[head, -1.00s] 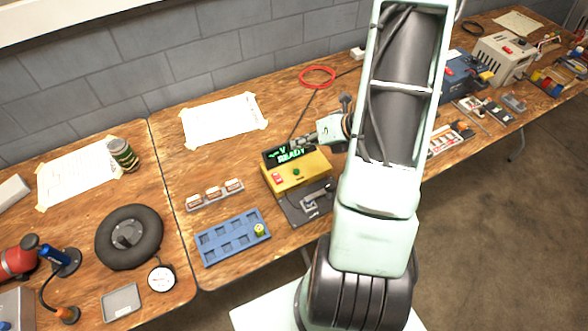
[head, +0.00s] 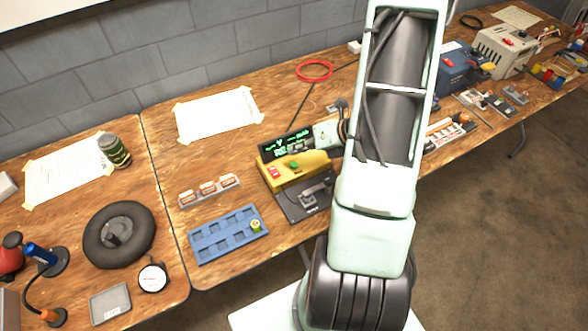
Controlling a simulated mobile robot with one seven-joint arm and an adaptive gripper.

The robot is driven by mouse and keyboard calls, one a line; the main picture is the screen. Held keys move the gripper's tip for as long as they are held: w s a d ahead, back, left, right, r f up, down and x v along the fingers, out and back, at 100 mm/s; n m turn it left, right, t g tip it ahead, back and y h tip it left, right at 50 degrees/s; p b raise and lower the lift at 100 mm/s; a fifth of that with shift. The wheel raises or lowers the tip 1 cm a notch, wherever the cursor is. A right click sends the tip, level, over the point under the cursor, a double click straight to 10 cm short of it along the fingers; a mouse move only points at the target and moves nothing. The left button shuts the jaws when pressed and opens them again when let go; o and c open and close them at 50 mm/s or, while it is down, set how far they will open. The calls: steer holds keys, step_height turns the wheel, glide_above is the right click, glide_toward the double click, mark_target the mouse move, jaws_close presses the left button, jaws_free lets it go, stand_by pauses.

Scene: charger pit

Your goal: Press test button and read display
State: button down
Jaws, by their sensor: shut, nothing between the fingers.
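The yellow tester box (head: 310,163) stands on the wooden table with a dark display (head: 273,147) along its back edge. The display shows green text; my gripper covers part of it, and I can make out "RE" and a small mark above. A green button (head: 293,165) and a red switch (head: 274,173) sit on the yellow top. My gripper (head: 294,149) is shut and empty, reaching in from the right in front of the display, close behind the green button. I cannot tell whether it touches the box.
A dark cradle (head: 311,197) lies in front of the tester. A blue tray (head: 206,244) holds one yellow-green cell (head: 256,225). A row of small orange-and-white items (head: 208,188) lies left. A red cable ring (head: 314,70) and a taped sheet (head: 217,114) lie behind.

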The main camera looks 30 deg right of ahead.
mark_target(297, 165)
steer(key=shift+f+b, duration=1)
steer(key=shift+f, duration=0.7)
steer(key=shift+f+b, duration=0.4)
steer(key=shift+f+b, duration=0.35)
steer(key=shift+f, duration=0.05)
stand_by(0.5)
steer(key=shift+r, duration=0.15)
steer(key=shift+r+p, duration=0.7)
steer(key=shift+r, duration=0.1)
step_height(297, 165, up, 5)
steer(key=p, duration=0.4)
